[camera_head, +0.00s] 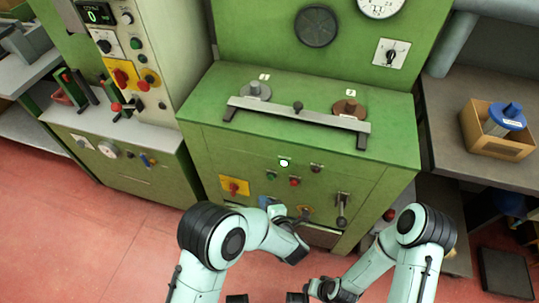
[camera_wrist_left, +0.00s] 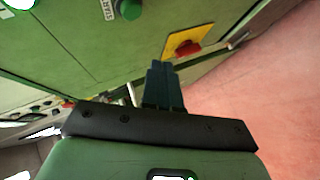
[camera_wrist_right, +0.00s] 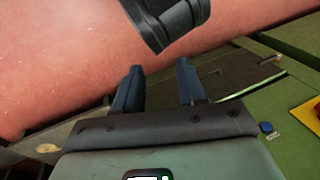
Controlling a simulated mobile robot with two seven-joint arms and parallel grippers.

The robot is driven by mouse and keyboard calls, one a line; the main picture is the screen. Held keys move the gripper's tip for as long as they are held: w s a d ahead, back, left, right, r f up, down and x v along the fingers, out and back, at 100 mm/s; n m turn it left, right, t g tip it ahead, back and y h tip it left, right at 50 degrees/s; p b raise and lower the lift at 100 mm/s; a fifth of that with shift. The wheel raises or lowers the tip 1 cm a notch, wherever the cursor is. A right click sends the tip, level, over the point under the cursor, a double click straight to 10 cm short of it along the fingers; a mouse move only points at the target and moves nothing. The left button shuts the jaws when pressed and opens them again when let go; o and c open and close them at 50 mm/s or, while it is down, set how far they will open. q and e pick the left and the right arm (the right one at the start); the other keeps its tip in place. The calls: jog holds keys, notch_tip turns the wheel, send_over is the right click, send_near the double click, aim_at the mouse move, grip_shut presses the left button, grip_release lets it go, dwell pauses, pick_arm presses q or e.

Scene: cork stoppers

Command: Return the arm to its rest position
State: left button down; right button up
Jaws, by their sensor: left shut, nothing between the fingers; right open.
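My left gripper (camera_wrist_left: 160,68) shows in the left wrist view with its dark blue fingers together and nothing between them. In that view the fingers are beside a red knob on a yellow plate (camera_wrist_left: 188,46), against a green machine front. In the head view my left arm is bent low in front of the middle machine, its gripper partly hidden. My right gripper (camera_wrist_right: 160,75) is open and empty in the right wrist view, fingers apart, with floor and dark machine parts behind. In the head view my right arm is bent at the lower right.
A cardboard box (camera_head: 502,150) with a blue-topped spool is on the right bench. Red floor (camera_head: 90,250) is clear at left.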

pick_arm(q)
jog(key=s+a+f+m+g+h+p, duration=0.4)
jog(key=s+a+f+m+g+p, duration=0.25)
jog(key=s+a+m+p, duration=0.35)
jog(key=s+a+r+m+g+h+p, duration=0.1)
jog(key=s+m+g+h+p, duration=0.1)
jog(key=s, duration=0.8)
jog(key=s+a+r+m+g+h+p, duration=0.1)
jog(key=s+g+p, duration=0.3)
jog(key=s, duration=0.6)
jog(key=shift+a+r+m+h, duration=0.15)
jog(key=shift+r+m+h, duration=0.15)
jog(key=shift+m+h, duration=0.5)
pick_arm(e)
jog(key=s+a+r+g, duration=0.1)
jog(key=s+r, duration=0.2)
jog(key=r, duration=0.5)
jog(key=s+a+r+g+y, duration=0.1)
jog(key=s+a+r+g, duration=0.1)
jog(key=r, duration=0.6)
jog(key=shift+s+n, duration=0.3)
jog(key=shift+s, duration=0.3)
pick_arm(q)
jog(key=shift+g, duration=0.25)
